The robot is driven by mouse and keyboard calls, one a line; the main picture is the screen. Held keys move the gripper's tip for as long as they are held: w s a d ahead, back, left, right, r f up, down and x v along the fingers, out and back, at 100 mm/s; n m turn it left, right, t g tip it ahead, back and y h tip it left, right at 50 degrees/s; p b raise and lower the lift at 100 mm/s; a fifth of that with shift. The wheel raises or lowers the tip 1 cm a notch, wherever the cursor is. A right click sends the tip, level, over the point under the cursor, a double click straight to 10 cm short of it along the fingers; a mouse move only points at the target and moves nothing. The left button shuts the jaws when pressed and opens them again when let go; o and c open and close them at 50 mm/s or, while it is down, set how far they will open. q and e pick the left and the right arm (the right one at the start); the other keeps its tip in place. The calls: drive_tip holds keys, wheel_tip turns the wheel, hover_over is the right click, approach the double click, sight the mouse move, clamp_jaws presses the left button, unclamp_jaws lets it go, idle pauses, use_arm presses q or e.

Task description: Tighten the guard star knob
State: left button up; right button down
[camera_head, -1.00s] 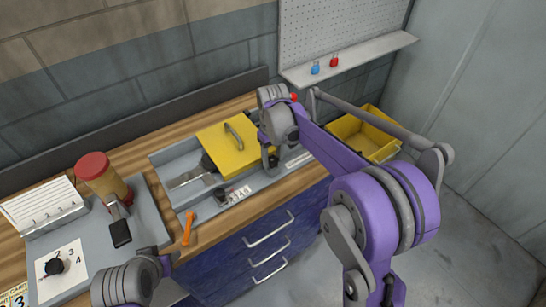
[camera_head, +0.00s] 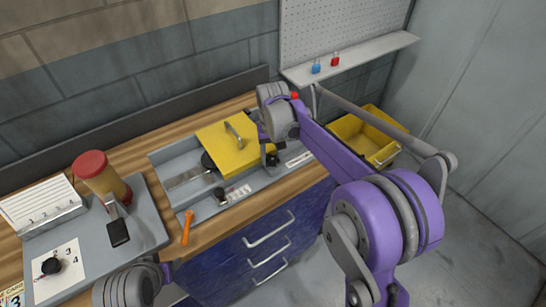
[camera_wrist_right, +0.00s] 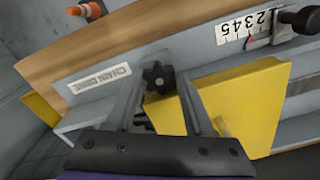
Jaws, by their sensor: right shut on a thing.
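The guard is a yellow plate (camera_head: 222,152) with a bar handle, on the grey runout table (camera_head: 172,160). The guard star knob is a dark lobed knob (camera_wrist_right: 158,78) at the guard's edge, seen between my right fingers in the right wrist view. My right gripper (camera_wrist_right: 161,88) is shut on the star knob; in the head view the wrist and arm partly hide this spot. Of my left arm, the wrist shows at the head view's lower left; its fingers (camera_head: 166,272) are barely visible, so their opening cannot be judged.
A numbered scale (camera_wrist_right: 243,28) with a black knob (camera_wrist_right: 300,20) is near the guard. An orange tool (camera_head: 187,227) lies at the bench front. A yellow bin (camera_head: 388,150) is beyond my right arm. A shelf with two padlocks is above.

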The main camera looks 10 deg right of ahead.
drive_tip(key=shift+m, duration=0.6)
drive_tip(key=shift+c, duration=1.4)
unclamp_jaws()
